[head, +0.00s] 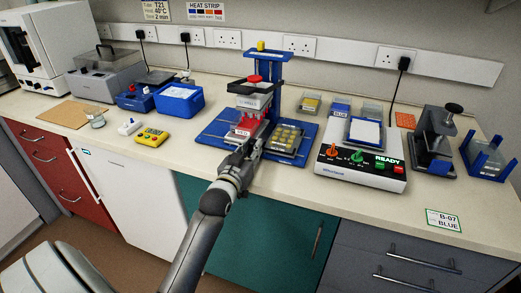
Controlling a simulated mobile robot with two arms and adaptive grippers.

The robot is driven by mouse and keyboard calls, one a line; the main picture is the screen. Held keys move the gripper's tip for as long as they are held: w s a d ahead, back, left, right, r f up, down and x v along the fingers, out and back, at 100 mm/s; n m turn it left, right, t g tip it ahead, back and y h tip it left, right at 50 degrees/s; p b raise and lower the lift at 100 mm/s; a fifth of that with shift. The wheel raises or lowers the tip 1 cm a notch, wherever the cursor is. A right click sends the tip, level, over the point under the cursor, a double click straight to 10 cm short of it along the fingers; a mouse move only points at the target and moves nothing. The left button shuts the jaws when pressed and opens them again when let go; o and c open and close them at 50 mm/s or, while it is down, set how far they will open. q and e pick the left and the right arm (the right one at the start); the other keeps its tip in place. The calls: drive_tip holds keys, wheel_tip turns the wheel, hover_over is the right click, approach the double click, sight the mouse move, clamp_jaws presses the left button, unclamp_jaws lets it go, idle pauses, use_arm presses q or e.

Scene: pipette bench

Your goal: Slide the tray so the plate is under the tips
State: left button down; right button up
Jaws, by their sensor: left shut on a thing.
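The blue multi-tip pipetting stand (268,70) stands at mid-bench, with a grey head (250,98) and red tips (248,115). A red-labelled piece (243,132) sits below the tips. A plate with yellowish wells (287,137) lies to their right, not under them, in a dark-rimmed sliding tray (273,155) on the blue base (213,139). My left gripper (245,151) is at the tray's front left, low over the base, shut on what looks like the tray's front part. The jaws hide the exact contact. My right gripper is out of view.
A white device reading READY (360,168) stands close right of the base, and a dark clamp stand (433,140) is beyond it. A yellow timer (152,137) and blue boxes (180,100) are to the left. The bench front edge is close below my gripper.

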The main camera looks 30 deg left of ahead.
use_arm(q)
drive_tip(key=a, duration=0.3)
drive_tip(key=s+a, duration=0.1)
drive_tip(key=a, duration=0.2)
drive_tip(key=s+a, duration=0.1)
drive_tip(key=a, duration=0.3)
drive_tip(key=shift+s, duration=0.2)
drive_tip(key=c, duration=1.7)
unclamp_jaws()
drive_tip(key=shift+r, duration=0.1)
drive_tip(key=shift+c, duration=0.2)
drive_tip(key=o, duration=0.4)
drive_tip(key=shift+a, duration=0.15)
drive_tip(key=shift+s, duration=0.1)
drive_tip(key=v, duration=1.2)
